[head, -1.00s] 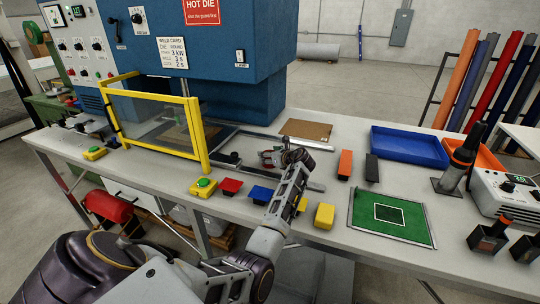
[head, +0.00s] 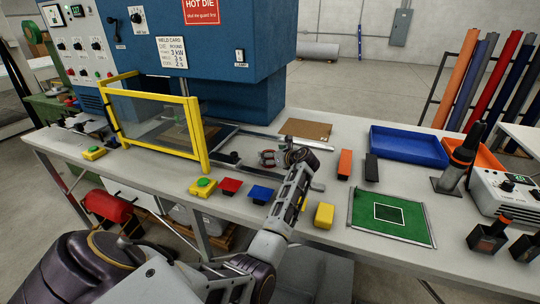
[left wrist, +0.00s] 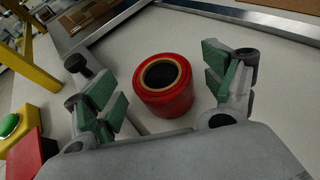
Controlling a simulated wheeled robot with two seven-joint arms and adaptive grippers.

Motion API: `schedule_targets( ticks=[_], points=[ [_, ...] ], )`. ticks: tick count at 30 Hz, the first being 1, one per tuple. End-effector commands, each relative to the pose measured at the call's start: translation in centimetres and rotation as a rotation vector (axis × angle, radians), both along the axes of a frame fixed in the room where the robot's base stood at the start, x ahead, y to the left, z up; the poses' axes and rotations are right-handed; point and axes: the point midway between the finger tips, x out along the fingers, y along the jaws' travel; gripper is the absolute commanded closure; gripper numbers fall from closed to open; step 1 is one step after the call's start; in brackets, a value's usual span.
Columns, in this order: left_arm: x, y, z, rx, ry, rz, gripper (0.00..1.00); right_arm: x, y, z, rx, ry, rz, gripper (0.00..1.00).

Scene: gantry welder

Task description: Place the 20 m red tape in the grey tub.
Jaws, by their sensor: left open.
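A red tape roll (left wrist: 163,84) with a dark hollow core stands on the table in the left wrist view; no length marking is readable. My left gripper (left wrist: 166,88) is open, with its green-padded fingers on either side of the roll and visible gaps to it. In the head view my left gripper (head: 270,158) is low over the table, in front of the welder, and largely covers the roll. My right gripper is not in view. I cannot pick out a grey tub with certainty.
A yellow-framed guard (head: 204,136) stands left of my gripper. Red (head: 230,187) and blue (head: 260,194) blocks and a yellow block (head: 324,215) line the front edge. A blue tray (head: 408,147) and green mat (head: 392,215) lie to the right. A brown board (head: 305,130) lies behind.

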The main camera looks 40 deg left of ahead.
Motion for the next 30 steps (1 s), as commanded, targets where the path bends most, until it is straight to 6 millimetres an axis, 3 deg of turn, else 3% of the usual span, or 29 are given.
schedule_targets(
  ticks=[16, 22, 30],
  points=[
    [-2.3, -7.0, 3.0, -0.001, 0.000, -0.001, 0.16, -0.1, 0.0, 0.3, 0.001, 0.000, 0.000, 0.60],
    [-2.8, -8.3, 3.6, 0.000, 0.001, 0.000, 0.16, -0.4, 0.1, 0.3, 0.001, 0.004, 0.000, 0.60],
    [-2.9, -8.6, 3.7, -0.001, 0.002, 0.001, 0.16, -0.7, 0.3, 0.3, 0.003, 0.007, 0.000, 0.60]
  ],
)
